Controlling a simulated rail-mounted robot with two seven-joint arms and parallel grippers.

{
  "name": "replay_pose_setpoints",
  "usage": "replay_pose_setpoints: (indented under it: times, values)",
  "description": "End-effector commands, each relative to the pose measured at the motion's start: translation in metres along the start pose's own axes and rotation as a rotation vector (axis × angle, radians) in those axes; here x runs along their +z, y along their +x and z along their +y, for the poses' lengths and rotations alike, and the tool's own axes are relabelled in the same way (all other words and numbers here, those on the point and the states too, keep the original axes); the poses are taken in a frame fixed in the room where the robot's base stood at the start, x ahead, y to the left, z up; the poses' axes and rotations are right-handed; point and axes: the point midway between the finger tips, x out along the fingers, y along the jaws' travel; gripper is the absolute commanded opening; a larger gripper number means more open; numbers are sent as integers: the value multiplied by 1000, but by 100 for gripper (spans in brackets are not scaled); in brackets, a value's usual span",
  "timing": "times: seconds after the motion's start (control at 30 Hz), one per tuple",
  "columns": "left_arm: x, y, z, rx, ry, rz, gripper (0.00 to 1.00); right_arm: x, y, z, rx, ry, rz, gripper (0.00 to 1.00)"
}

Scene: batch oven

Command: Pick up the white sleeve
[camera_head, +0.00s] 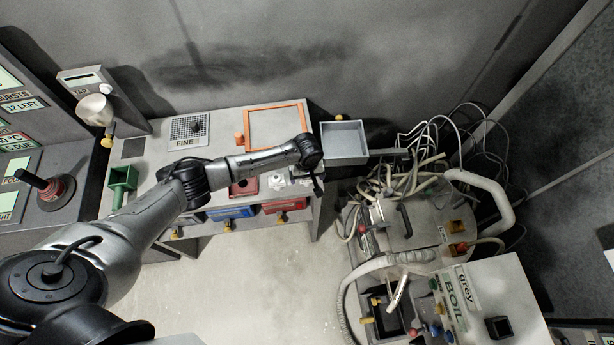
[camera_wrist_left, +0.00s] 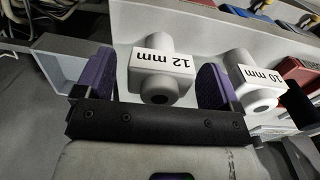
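A white sleeve with a "12 mm" label (camera_wrist_left: 162,72) stands between the two purple finger pads of my left gripper (camera_wrist_left: 157,60) in the left wrist view. The pads are spread, with a gap showing on each side of it. A second white sleeve with a "10 mm" label (camera_wrist_left: 252,82) stands just outside the right-hand pad. In the head view my left gripper (camera_head: 317,184) is small at the workbench's right end, and a white sleeve (camera_head: 278,181) shows to its left. The 12 mm sleeve is mostly hidden there by my wrist. My right gripper is in neither view.
The workbench (camera_head: 222,117) carries an orange frame (camera_head: 276,107), a "FINE" grid plate (camera_head: 188,130) and a green holder (camera_head: 121,180). Blue (camera_head: 230,212) and red (camera_head: 285,205) bins hang at its front. A grey tray (camera_head: 344,141) and tangled cables lie right of it.

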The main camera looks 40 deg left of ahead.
Motion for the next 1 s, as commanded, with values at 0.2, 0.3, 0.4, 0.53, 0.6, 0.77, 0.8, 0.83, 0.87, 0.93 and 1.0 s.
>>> replay_pose_setpoints:
  times: [0.2, 0.3, 0.4, 0.53, 0.6, 0.77, 0.8, 0.83, 0.87, 0.93, 1.0]
  values:
    - [0, 0, 0, 0, 0, 0, 67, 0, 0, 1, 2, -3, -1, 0]
    - [0, 0, 0, 0, -1, 0, 58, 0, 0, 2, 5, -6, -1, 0]
    - [0, 0, 0, 0, -1, 0, 48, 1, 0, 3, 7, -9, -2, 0]
    - [0, 0, 0, 0, -1, 0, 36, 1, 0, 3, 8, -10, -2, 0]
    - [0, 0, 0, 0, -1, 0, 36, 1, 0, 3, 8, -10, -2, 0]
    - [0, -1, 0, 0, -1, 0, 36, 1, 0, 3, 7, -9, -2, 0]
    - [0, -2, 0, 0, -1, 0, 36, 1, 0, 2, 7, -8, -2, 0]
    - [0, -3, 0, 0, -1, 0, 36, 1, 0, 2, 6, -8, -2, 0]
    - [-1, -4, 0, 0, -1, 0, 36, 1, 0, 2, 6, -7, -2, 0]
    - [-1, -9, 0, 1, -2, 0, 36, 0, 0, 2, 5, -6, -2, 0]
    - [-1, -16, 0, 2, -1, 1, 36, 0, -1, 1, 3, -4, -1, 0]
